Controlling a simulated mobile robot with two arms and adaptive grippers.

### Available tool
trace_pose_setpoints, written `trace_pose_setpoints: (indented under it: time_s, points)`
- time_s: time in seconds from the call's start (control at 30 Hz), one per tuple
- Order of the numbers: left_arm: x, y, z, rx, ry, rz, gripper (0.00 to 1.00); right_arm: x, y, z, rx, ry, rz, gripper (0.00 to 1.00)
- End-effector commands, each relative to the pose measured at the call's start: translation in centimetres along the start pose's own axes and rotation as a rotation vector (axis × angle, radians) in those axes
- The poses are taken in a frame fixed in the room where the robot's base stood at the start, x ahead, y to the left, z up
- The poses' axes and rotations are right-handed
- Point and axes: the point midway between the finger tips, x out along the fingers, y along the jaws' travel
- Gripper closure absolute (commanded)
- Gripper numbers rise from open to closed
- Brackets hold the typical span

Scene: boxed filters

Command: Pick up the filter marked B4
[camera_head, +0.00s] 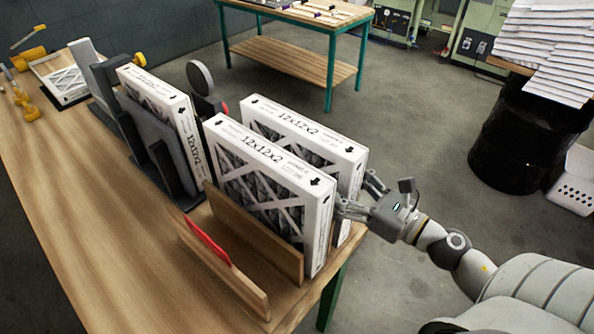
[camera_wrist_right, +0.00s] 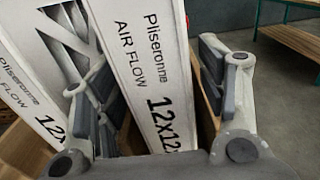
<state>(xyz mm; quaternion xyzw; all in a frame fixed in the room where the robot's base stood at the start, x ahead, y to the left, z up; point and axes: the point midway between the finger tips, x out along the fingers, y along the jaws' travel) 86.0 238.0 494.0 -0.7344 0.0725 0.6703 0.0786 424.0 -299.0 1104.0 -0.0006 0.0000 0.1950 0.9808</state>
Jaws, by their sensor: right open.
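Two white-framed filters marked 12x12x2 stand on edge side by side at the table's right end: a front filter (camera_head: 268,185) and a rear filter (camera_head: 310,135). A third white filter (camera_head: 155,95) stands in a dark grey holder to their left. I cannot read a B4 mark on any of them. My right gripper (camera_head: 362,196) is open at the right end of the rear filter. In the right wrist view its fingers (camera_wrist_right: 155,85) are either side of the rear filter's edge (camera_wrist_right: 150,70), with one finger in the gap beside the front filter (camera_wrist_right: 45,75). My left gripper is not in view.
A wooden rack (camera_head: 250,235) with a red piece (camera_head: 207,243) stands in front of the filters. The wooden table (camera_head: 90,200) has bare room at its front left. A green-framed bench (camera_head: 290,70) stands behind, and a black drum (camera_head: 525,130) at right.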

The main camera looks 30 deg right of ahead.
Motion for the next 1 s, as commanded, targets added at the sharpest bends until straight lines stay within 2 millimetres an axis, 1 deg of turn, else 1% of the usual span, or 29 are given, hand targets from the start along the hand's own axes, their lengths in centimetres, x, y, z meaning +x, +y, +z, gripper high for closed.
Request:
trace_pose_setpoints:
  time_s: [0.1,0.23,0.4,0.53,0.77,0.87,1.0]
  points:
    - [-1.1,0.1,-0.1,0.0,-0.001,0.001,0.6,1.1,0.1,0.5,0.0,-0.001,0.001,0.35]
    - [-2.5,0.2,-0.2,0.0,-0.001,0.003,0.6,2.7,0.2,0.6,0.0,-0.002,0.0,0.35]
    - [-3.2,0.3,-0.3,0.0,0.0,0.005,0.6,4.3,0.2,0.3,0.001,-0.001,0.0,0.35]
    - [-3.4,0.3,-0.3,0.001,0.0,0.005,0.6,4.9,0.2,0.1,0.0,-0.001,0.0,0.35]
    - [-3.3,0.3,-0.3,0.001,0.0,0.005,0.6,5.0,0.2,0.0,0.001,0.0,0.0,0.35]
    - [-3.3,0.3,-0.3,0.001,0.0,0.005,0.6,5.0,0.2,0.0,0.001,0.0,0.0,0.45]
    - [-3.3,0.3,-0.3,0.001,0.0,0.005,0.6,5.0,0.2,0.0,0.001,0.0,0.0,0.63]
